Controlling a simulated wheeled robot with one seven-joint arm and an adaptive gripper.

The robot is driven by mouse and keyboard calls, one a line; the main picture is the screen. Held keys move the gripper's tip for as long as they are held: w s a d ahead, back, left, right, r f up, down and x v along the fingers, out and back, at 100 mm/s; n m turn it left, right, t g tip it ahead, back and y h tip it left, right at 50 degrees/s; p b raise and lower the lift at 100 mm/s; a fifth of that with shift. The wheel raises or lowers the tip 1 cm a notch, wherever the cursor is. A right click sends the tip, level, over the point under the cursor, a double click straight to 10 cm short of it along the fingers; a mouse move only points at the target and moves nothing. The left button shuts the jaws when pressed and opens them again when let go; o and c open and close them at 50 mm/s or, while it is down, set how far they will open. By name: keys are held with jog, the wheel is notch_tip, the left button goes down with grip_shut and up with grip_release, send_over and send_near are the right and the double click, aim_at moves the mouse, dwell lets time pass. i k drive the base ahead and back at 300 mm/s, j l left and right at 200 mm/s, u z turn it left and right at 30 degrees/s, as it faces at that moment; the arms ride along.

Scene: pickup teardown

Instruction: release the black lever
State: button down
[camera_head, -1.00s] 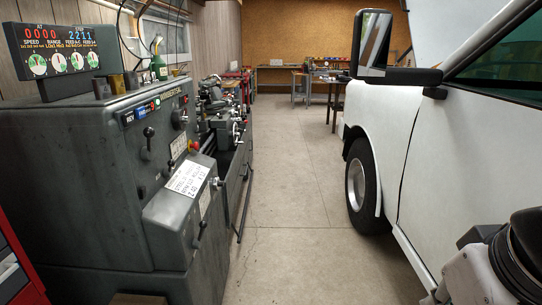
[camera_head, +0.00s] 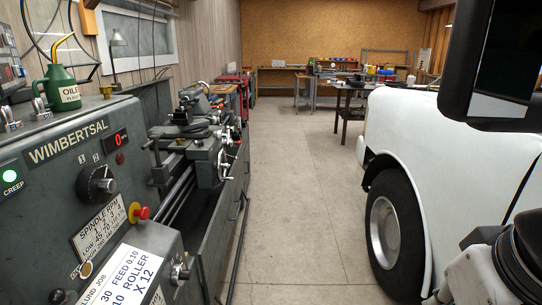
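No single thing can be surely told as the black lever. A long dark rod (camera_head: 240,220) runs down the lathe's front side. My gripper is not in view. Only a white and black part of my own arm shows at the lower right, so whether the gripper holds anything is hidden.
A white pickup (camera_head: 450,150) with a front wheel (camera_head: 390,232) and a black side mirror (camera_head: 500,65) stands at right. The concrete aisle (camera_head: 295,190) between is clear. Tables (camera_head: 350,100) stand at the back. A green oil can (camera_head: 58,88) stands on the lathe.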

aim_at(195, 99)
jog(key=i+l+u, duration=0.1)
jog(key=i, duration=1.25)
jog(key=i+u, duration=0.3)
jog(key=u, duration=0.15)
jog(key=i+l+u, duration=0.2)
jog(key=u, duration=0.25)
jog(key=i+l+u, duration=0.2)
jog(key=u, duration=0.25)
jog(key=i+l+u, duration=0.25)
jog(key=u, duration=0.2)
jog(key=i+l+u, duration=0.1)
jog(key=l+u, duration=0.85)
jog(key=i+j, duration=0.05)
